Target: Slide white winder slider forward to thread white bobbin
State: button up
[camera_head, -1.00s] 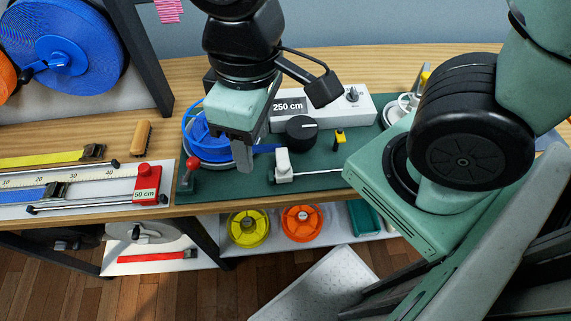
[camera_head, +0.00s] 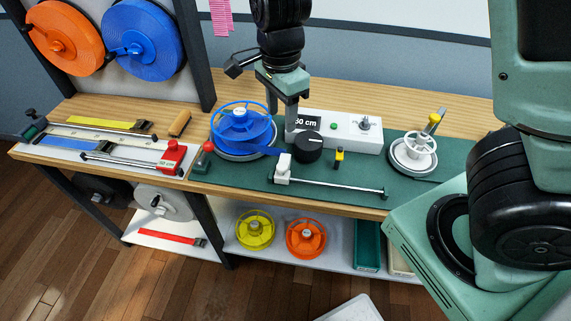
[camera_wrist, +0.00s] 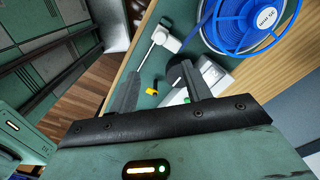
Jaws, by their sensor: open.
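The white winder slider (camera_head: 283,170) stands at the left end of its thin metal rail (camera_head: 335,186) on the green mat. A blue strap runs from the blue reel (camera_head: 243,128) to the slider. The white bobbin (camera_head: 420,145) sits on a round base to the right, beyond the rail's right end. My gripper (camera_head: 291,122) is open and empty, pointing down behind the slider, in front of the white control box. In the wrist view the slider (camera_wrist: 167,38) lies beyond and between my open fingers, apart from them. The bobbin does not show there.
A black knob (camera_head: 308,147) and a yellow-and-black piece (camera_head: 339,158) stand close to the rail. A red-topped lever (camera_head: 207,152) stands left of the slider. The mat in front of the rail is clear.

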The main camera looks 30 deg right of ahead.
aim_at(282, 166)
notch_tip(282, 166, down, 16)
jog(key=shift+b, duration=0.4)
jog(key=shift+c, duration=0.3)
grip_shut()
